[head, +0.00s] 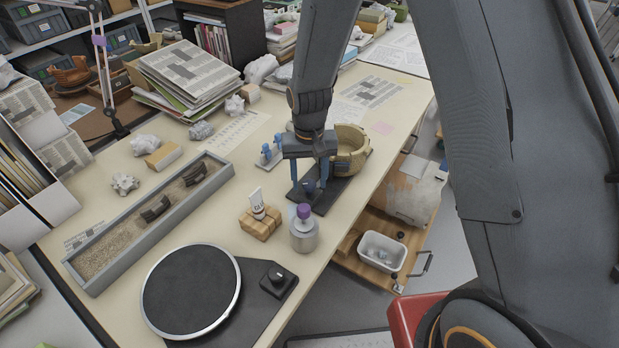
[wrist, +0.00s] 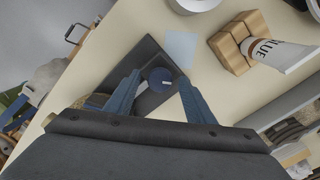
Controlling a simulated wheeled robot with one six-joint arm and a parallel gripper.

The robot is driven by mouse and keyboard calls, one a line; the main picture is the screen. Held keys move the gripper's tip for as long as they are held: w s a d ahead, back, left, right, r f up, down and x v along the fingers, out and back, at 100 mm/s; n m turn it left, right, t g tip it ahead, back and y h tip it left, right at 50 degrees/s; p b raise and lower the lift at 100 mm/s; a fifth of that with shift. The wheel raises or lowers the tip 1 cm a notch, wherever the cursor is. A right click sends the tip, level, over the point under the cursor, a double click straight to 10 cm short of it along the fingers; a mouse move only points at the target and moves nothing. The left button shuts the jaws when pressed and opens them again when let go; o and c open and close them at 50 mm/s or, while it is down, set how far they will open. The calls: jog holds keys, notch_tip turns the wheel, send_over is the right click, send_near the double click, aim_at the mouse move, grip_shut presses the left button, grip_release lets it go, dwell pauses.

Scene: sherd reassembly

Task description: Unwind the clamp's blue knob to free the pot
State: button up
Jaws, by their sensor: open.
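The clamp's blue knob (head: 309,186) is at the near end of the clamp's dark base plate (head: 324,202). In the wrist view the round knob (wrist: 161,77) shows a pale mark and sits between my fingers. The beige pot (head: 354,149) stands at the far end of the plate, partly hidden by my wrist; a tan edge that looks like it (wrist: 92,101) shows in the wrist view. My gripper (head: 309,187) points down over the knob, open, with a blue finger on either side. I cannot tell whether either finger touches the knob.
A glue tube (head: 257,203) in a wooden block (head: 261,224) and a purple-capped bottle (head: 303,232) stand near the plate. Small blue-topped items (head: 271,151) stand just left of my gripper. A turntable (head: 190,290) and a sand tray (head: 110,235) lie left. The table edge is close right.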

jog(key=c, duration=1.1)
jog(key=shift+o, duration=0.2)
